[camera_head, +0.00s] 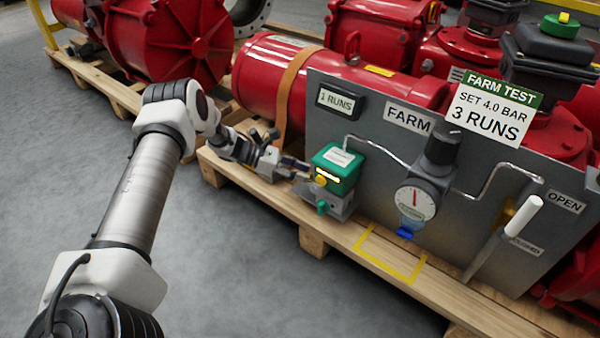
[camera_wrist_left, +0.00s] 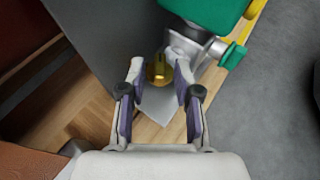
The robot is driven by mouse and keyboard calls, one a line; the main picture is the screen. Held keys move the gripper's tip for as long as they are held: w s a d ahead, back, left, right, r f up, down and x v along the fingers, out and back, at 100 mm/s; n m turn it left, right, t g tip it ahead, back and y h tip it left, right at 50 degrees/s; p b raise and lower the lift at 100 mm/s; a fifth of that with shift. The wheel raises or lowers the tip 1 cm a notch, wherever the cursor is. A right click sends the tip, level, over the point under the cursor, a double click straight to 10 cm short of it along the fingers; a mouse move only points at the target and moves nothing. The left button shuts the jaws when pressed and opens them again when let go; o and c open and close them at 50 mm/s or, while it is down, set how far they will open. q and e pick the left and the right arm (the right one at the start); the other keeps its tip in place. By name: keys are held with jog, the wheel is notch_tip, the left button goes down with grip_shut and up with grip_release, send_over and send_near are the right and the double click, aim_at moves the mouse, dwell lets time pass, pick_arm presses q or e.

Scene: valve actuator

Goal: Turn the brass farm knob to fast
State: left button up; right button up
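The valve unit has a green cover (camera_head: 336,168) over a grey metal block (camera_head: 340,204). It stands on the pallet beside the grey panel. The brass knob (camera_wrist_left: 158,73) shows in the left wrist view on the block's side; in the head view I cannot make it out behind my gripper. My left gripper (camera_head: 303,170) reaches the unit's left side. In the left wrist view its two fingertips (camera_wrist_left: 159,68) stand on either side of the brass knob, apart, with narrow gaps; contact is not clear. No slow or fast marking is readable. My right gripper is not in view.
A yellow button (camera_head: 321,181) and a green knob (camera_head: 322,207) are on the unit's front. The grey panel (camera_head: 370,125) carries a gauge (camera_head: 414,202), thin pipes and a white-handled lever (camera_head: 523,216). A red cylinder (camera_head: 262,75) lies behind. Floor in front is clear.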

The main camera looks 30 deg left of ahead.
pick_arm(q)
grip_shut()
